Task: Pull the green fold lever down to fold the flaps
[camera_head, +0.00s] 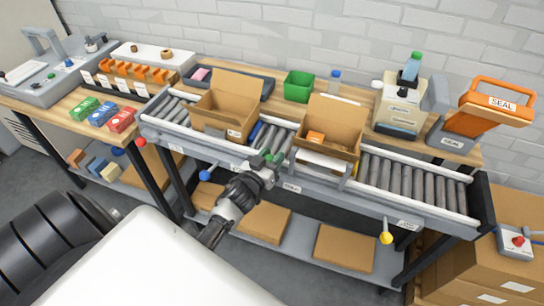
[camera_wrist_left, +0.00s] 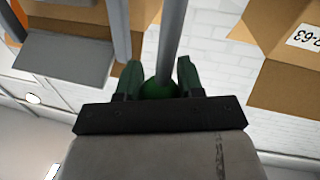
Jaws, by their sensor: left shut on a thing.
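The green fold lever shows in the left wrist view as a round green knob (camera_wrist_left: 158,89) on a grey rod (camera_wrist_left: 172,35). My left gripper (camera_wrist_left: 158,80) is shut on this knob, one finger on each side. In the head view my left gripper (camera_head: 263,160) is at the front edge of the conveyor, between two open cardboard boxes, and largely hides the knob. The right box (camera_head: 343,135) stands with flaps up between grey plates and holds an orange item (camera_head: 315,138). The left box (camera_head: 212,112) is also open. My right gripper is not in view.
Red (camera_head: 141,141), blue (camera_head: 203,175) and yellow (camera_head: 386,238) knobs stick out along the front. A green bin (camera_head: 298,86) stands behind the conveyor (camera_head: 415,187). An orange SEAL tool (camera_head: 497,103) is at right. The conveyor's right end is clear.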

